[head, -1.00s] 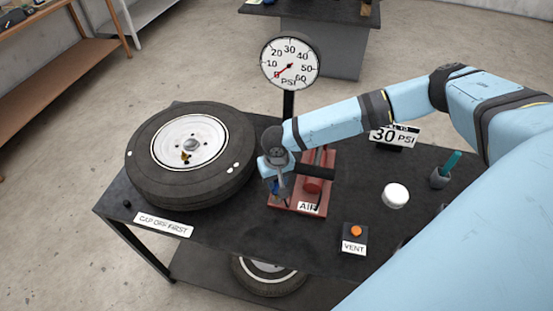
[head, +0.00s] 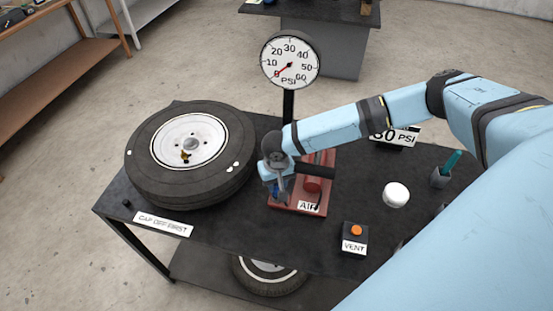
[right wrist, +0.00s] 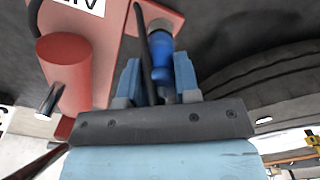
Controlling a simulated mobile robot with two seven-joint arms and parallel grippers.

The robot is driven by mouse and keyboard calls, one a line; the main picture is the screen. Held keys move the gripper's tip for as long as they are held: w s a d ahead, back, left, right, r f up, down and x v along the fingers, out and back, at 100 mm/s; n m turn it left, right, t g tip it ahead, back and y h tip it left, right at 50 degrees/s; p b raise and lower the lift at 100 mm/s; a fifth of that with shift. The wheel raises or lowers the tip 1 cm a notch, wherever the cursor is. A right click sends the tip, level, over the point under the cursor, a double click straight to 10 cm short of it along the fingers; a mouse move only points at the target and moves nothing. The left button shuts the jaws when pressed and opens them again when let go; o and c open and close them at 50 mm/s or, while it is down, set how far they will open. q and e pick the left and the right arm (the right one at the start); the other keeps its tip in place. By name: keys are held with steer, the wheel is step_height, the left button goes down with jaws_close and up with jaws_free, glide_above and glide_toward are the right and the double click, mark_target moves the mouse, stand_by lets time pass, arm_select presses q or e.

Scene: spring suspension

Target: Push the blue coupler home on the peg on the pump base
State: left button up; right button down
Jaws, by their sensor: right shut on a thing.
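The blue coupler (right wrist: 161,58) sits between the two light-blue fingers of my right gripper (right wrist: 157,78) in the right wrist view. My right gripper is shut on it. The coupler's far end meets a grey round fitting, the peg (right wrist: 160,24), on the red pump base (right wrist: 116,50). I cannot tell how deeply the coupler is seated. In the head view my right gripper (head: 277,190) points down at the left edge of the pump base (head: 310,195), and the wrist hides most of the coupler and peg. My left gripper is not in view.
A tire (head: 150,185) lies close left of the gripper. The gauge (head: 289,62) on its post stands behind. A red cylinder (right wrist: 68,75) and a black hose (right wrist: 146,55) are beside the coupler. The vent button (head: 355,231) and a white round object (head: 396,195) are at right.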

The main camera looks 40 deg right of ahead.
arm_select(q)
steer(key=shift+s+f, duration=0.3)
arm_select(e)
steer(key=shift+f, duration=0.55)
